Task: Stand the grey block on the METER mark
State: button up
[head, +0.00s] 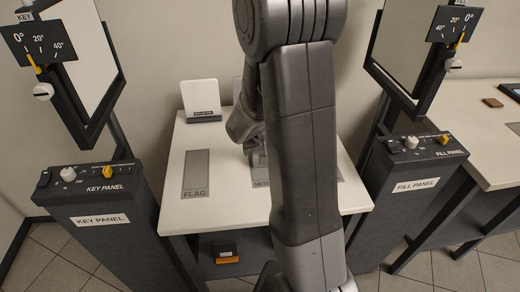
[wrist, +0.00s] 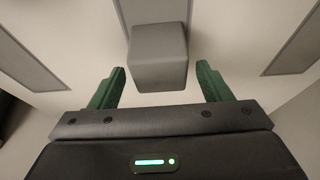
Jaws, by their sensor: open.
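The grey block (wrist: 158,58) stands upright in the middle of the wrist view, on or over a grey mark (wrist: 152,10) whose far part shows behind it. My gripper (wrist: 160,72) is open, with one green finger on each side of the block's near part. Gaps show between both fingers and the block, and nothing is held. In the head view the METER mark (head: 260,183) is partly covered by my arm, so only the start of its label shows. The block is mostly hidden there.
The FLAG mark (head: 195,174) lies bare on the white table (head: 224,200), left of the METER mark. A white panel (head: 201,98) stands at the table's back. The KEY PANEL (head: 102,186) and FILL PANEL (head: 415,185) pedestals flank the table.

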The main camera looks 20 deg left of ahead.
jog(key=v, duration=1.1)
jog(key=shift+s+r+p, duration=0.15)
jog(key=shift+r+p, duration=0.2)
jog(key=shift+d, duration=0.1)
dwell(2.4)
